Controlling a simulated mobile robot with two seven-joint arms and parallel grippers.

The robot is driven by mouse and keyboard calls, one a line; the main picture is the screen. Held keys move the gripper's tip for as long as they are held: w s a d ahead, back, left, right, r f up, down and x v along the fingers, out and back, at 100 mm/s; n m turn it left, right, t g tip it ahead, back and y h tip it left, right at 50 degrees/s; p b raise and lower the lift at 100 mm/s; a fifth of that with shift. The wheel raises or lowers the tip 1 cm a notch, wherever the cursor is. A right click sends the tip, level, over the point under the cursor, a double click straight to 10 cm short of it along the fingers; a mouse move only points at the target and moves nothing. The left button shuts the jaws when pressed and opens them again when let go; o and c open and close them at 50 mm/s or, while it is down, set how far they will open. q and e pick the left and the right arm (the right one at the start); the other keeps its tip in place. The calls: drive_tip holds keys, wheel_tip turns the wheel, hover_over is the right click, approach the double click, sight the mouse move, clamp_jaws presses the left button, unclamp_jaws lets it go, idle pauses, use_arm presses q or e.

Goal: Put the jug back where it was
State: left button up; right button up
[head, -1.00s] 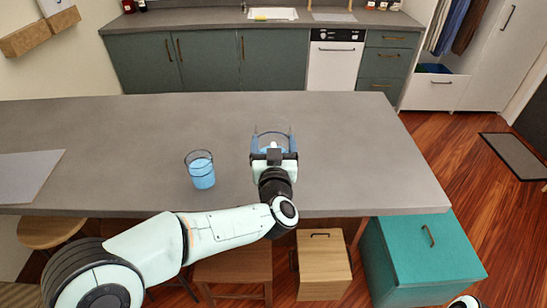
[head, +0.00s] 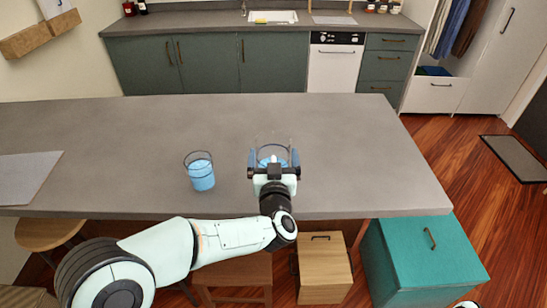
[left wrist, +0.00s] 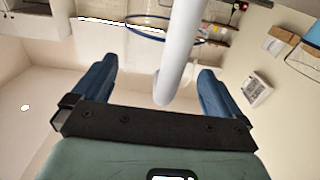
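The jug (head: 272,141) is clear, with blue liquid low inside. In the left wrist view, a pale bar (left wrist: 178,55), probably the jug's handle, stands between the two blue fingers (left wrist: 157,70), with visible gaps on both sides. A blue rim (left wrist: 150,28) shows behind it. My right gripper is not in view.
A glass of blue liquid (head: 201,175) stands on the counter (head: 120,150) to the left of the jug. A grey mat (head: 25,176) lies at the counter's left end. Stools and a teal box (head: 425,255) are below the near edge. The counter behind and right of the jug is clear.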

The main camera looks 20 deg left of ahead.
use_arm(q)
drive_tip(key=shift+r, duration=0.3)
drive_tip(key=v, duration=1.2)
drive_tip(key=shift+b, duration=0.4)
drive_tip(key=shift+f, duration=0.15)
